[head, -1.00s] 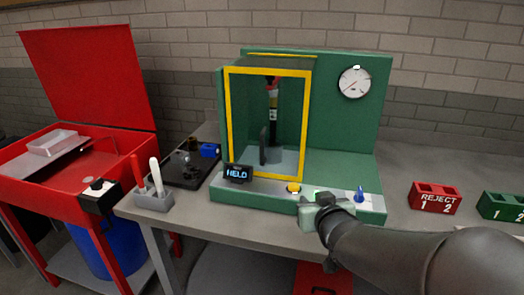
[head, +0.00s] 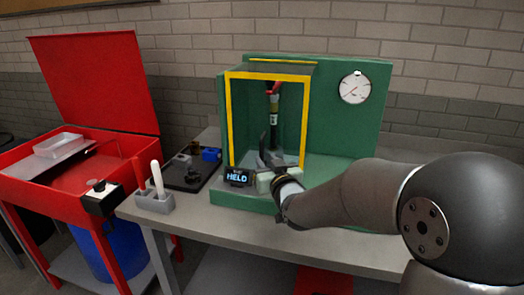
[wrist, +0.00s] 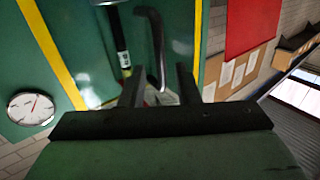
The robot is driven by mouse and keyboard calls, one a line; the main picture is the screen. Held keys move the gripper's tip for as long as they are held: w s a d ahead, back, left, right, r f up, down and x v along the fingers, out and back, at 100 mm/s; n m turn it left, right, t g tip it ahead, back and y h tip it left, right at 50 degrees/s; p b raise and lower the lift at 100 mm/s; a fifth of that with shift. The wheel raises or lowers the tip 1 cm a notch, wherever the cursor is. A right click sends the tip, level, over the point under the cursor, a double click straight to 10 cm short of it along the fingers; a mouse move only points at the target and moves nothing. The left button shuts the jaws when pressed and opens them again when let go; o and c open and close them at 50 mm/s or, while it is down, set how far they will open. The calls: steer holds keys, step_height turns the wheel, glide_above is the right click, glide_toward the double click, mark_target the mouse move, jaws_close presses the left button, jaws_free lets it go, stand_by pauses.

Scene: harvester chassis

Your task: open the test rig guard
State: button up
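The test rig is a green housing (head: 338,120) with a yellow-framed, see-through guard (head: 229,125) across its front left. The guard stands shut. Its dark upright handle shows in the wrist view (wrist: 157,45) as a bent bar. My gripper (head: 266,158) is in front of the guard's lower part, close to the handle. In the wrist view my gripper's two fingers (wrist: 160,90) are apart, with the handle's end between them in the picture. I cannot tell whether they touch it. Behind the guard hangs a dark cylinder with a white label (head: 274,112).
A small display (head: 238,177) at the rig's front reads HELD. A dial gauge (head: 355,88) is on the back panel. My arm covers the bench's right side.

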mark_target(262, 155)
steer(key=x, duration=0.5)
steer(key=shift+w+a+p, duration=0.1)
steer(key=shift+w+p, duration=0.05)
steer(key=shift+p, duration=0.25)
jaws_close()
